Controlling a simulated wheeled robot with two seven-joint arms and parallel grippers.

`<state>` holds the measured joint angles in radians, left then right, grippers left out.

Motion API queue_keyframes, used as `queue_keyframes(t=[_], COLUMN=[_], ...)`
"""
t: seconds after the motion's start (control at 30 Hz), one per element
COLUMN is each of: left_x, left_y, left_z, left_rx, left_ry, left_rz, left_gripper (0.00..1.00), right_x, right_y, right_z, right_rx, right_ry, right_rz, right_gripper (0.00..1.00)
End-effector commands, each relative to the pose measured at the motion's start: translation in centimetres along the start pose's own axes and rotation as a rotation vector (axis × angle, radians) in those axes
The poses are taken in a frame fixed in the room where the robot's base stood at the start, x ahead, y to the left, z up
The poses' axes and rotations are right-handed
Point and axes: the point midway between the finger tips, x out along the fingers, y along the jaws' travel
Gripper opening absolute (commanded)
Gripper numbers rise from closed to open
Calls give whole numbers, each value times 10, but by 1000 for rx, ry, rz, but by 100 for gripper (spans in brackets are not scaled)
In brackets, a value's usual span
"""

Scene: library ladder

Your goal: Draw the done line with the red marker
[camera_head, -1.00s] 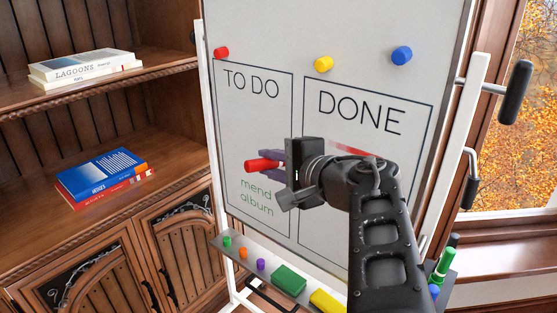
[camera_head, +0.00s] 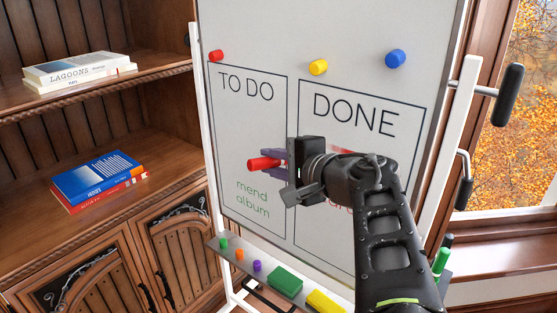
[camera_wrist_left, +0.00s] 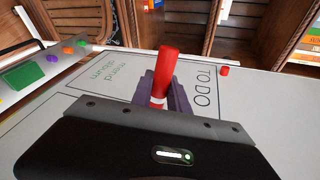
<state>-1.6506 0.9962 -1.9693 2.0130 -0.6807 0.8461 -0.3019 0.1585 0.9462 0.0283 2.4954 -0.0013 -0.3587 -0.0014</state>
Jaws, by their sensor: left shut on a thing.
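The red marker (camera_head: 264,163) is in my left gripper (camera_head: 280,163), with a red end sticking out to the left in front of the TO DO column. In the left wrist view the red marker (camera_wrist_left: 166,72) stands between the purple fingers of my left gripper (camera_wrist_left: 163,95), with a white band low on it. Its writing tip is hidden. The whiteboard (camera_head: 270,215) has TO DO and DONE columns. Green "mend album" is written under TO DO. Red writing (camera_head: 340,193) under DONE is partly hidden by my wrist. My right gripper is not in view.
The board's tray (camera_head: 238,284) holds small coloured magnets, a green block (camera_head: 285,281) and a yellow block (camera_head: 326,301). A green marker (camera_head: 440,262) stands at the right. Red, yellow and blue magnets sit along the board's top. A bookshelf (camera_head: 110,145) is at left, a window at right.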

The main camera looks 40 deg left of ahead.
Motion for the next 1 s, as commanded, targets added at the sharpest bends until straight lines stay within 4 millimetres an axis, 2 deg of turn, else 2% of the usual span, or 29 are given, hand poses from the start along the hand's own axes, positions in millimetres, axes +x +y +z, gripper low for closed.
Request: queue_keyframes(t=[0.3,0.5,1.0], left_x=[8,12,12], left_y=[-11,-13,-12], left_z=[-32,-45,-48], left_rx=[0,1,0], left_ry=[-3,-2,-1], left_rz=[0,0,0], left_gripper=[0,0,0], right_x=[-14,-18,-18], right_y=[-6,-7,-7], right_z=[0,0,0], right_rx=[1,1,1], right_ry=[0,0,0], right_rz=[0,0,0], right_gripper=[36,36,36])
